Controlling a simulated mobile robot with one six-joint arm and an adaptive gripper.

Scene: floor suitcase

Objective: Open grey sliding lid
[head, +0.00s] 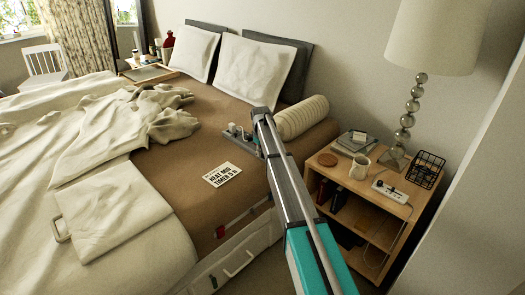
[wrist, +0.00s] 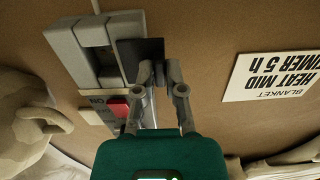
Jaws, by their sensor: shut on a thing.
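The grey control unit (head: 238,132) lies on the brown bed cover near the pillows. In the wrist view, its grey raised blocks (wrist: 82,48) show at upper left, with a dark square area (wrist: 130,50) beside them. A red switch (wrist: 118,108) marked ON is below. My gripper (wrist: 160,72) has its fingers close together at the right edge of the dark area, shut on a small part of the grey sliding lid. The fingers hide most of the gripped part, so its exact shape cannot be told. In the head view my arm covers the gripper's tip.
A white card (head: 222,175) reading blanket heat mid, timer 5 h lies flat near the unit. A cream bolster (head: 302,118) and a pillow (head: 255,70) are behind. A wooden nightstand (head: 325,158) with a lamp (head: 410,105) stands at right.

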